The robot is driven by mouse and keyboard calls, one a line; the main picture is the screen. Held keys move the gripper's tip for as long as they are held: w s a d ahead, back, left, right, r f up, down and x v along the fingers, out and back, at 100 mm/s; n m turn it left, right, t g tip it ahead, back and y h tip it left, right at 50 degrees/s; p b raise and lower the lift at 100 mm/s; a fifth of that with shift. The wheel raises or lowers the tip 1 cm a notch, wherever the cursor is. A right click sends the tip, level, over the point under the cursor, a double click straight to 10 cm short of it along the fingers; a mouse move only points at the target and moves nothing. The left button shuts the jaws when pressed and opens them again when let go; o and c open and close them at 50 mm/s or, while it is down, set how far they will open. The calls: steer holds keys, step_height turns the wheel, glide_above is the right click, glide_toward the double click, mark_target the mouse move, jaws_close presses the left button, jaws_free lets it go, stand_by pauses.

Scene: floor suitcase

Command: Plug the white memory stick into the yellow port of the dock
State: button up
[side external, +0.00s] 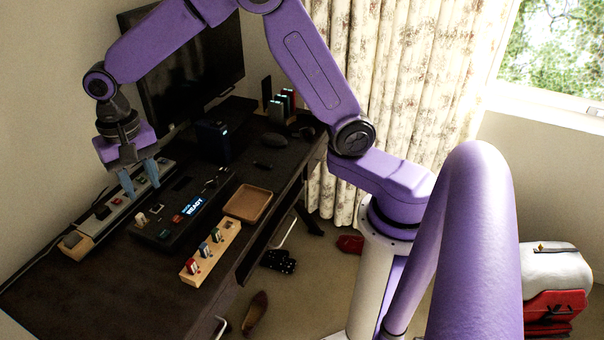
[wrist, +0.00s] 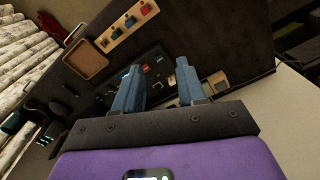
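The dark dock (side external: 168,232) with a lit READY display lies on the desk; it also shows between my fingers in the wrist view (wrist: 158,76). A small white piece (side external: 157,208) stands at its top and may be the white memory stick; it also shows in the wrist view (wrist: 158,59). A red piece is near it. I cannot make out the yellow port. My gripper (side external: 140,189), with blue fingers, is above the desk behind the dock. Its fingers are apart in the wrist view (wrist: 157,66), with nothing visible between them.
A wooden holder (side external: 187,276) carries red, blue and green sticks at the desk's front. A brown tray (side external: 248,204) lies beside the dock. A strip with several blocks (side external: 88,235) runs along the wall. A monitor (side external: 190,75) stands behind.

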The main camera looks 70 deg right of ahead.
steer(key=s+d+n, duration=0.4)
steer(key=s+n, duration=0.1)
steer(key=s, duration=0.5)
steer(key=s+d+r+n, duration=0.1)
steer(key=s+d+n, duration=0.3)
steer(key=s, duration=0.6)
steer(key=s+d+n, duration=0.4)
steer(key=s+n, duration=0.4)
steer(key=s, duration=0.2)
steer(key=shift+r, duration=0.2)
steer(key=shift+w, duration=0.1)
